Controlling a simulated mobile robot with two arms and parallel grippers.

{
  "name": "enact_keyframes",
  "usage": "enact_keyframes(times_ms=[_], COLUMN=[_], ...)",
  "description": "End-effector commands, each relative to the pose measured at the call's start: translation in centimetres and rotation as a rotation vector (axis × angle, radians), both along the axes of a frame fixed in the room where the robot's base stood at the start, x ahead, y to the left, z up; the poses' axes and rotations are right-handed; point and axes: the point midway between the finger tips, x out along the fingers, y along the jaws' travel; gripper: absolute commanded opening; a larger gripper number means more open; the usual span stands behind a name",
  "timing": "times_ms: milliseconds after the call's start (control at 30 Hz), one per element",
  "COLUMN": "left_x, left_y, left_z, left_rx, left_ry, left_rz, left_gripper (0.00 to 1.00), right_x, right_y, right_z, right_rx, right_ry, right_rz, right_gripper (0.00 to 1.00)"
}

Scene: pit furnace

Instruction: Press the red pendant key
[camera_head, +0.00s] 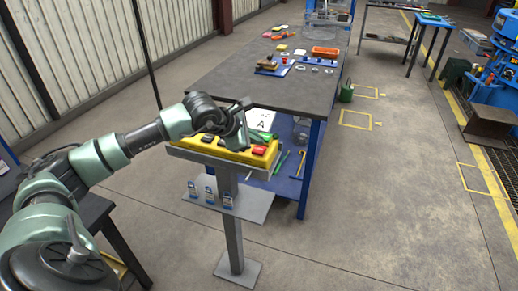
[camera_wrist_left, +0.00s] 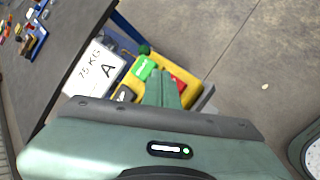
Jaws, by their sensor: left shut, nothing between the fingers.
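The yellow pendant (camera_head: 225,152) lies on a grey stand in the head view, with dark keys toward its left. The red key (camera_head: 259,150) is near its right end, and the green key (camera_head: 265,135) is just behind. My left gripper (camera_head: 245,146) is shut and empty, pointing down over the pendant just left of the red key. In the left wrist view, the shut fingers (camera_wrist_left: 166,76) partly cover the red key (camera_wrist_left: 179,85); the green key (camera_wrist_left: 145,67) is beside the fingertips. Contact with a key cannot be told. My right gripper is not in view.
The stand's lower shelf (camera_head: 255,206) carries several blue-labelled padlocks. A long workbench (camera_head: 235,84) with trays and small parts stands behind the pendant. The floor to the right (camera_head: 380,200) is clear.

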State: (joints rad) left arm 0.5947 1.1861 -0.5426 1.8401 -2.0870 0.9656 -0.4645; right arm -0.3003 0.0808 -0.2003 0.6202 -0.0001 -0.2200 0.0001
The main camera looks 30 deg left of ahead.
Motion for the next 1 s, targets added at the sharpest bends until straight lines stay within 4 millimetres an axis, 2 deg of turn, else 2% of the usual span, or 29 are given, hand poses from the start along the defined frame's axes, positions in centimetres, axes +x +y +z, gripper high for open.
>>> enact_keyframes(times_ms=[567, 1000], left_x=[0.0, 0.0], left_y=[0.0, 0.0], left_z=[4.9, 5.0], left_rx=[0.001, 0.000], left_ry=[-0.001, 0.000], left_rz=[0.000, 0.000], left_gripper=[0.00, 0.00], right_x=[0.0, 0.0], right_y=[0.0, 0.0], right_z=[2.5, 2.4], right_rx=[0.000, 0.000], right_ry=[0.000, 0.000], right_rz=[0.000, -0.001], right_gripper=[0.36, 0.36])
